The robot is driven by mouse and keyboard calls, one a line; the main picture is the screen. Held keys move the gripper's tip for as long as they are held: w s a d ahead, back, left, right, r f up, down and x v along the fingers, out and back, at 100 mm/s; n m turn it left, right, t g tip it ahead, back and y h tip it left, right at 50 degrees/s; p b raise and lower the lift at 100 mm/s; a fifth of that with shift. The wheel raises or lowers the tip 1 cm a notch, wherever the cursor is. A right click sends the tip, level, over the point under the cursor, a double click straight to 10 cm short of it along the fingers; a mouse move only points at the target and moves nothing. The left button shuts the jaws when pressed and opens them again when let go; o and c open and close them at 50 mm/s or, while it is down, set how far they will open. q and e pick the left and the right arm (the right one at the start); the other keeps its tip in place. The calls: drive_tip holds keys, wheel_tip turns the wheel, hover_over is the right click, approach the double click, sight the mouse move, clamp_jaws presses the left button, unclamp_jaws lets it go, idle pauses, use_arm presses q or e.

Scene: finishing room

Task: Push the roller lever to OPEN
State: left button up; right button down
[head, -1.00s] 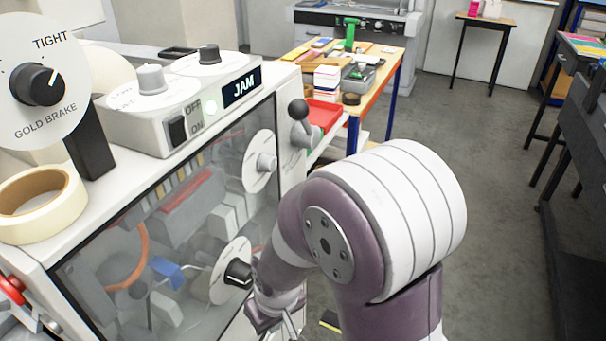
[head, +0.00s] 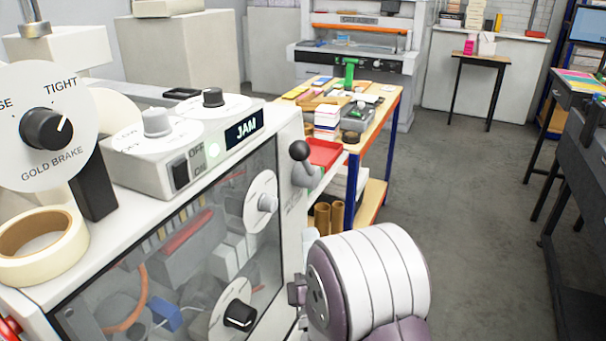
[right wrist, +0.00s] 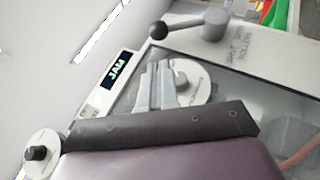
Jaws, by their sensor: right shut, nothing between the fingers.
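The roller lever (head: 304,168) is on the right end of the white machine. It has a black ball (head: 299,151) on a short grey arm that rises from a grey hub. In the right wrist view the lever (right wrist: 213,24) lies across the top, with its ball at the left end and lettering ending in "ROLLERS" below. No OPEN mark is readable. My right gripper (head: 298,291) is low beside the machine's right edge, below the lever and apart from it, partly hidden by my arm. In the right wrist view its fingers (right wrist: 156,70) are shut and empty. My left gripper is out of view.
The machine's window carries a lower black knob (head: 240,316) and an upper grey knob (head: 267,202). A lit JAM display (head: 244,129) and a tape roll (head: 40,245) are on top. A cluttered wooden table (head: 385,103) with a red tray (head: 324,152) stands just behind the lever.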

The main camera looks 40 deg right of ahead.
drive_tip(key=p, duration=0.4)
approach(302, 160)
drive_tip(key=x, duration=0.5)
drive_tip(key=shift+w+r, duration=0.1)
drive_tip(key=shift+w, duration=0.1)
drive_tip(key=shift+w+d+r+p, duration=0.2)
drive_tip(key=shift+w+d+p, duration=0.2)
drive_tip(key=shift+w, duration=0.2)
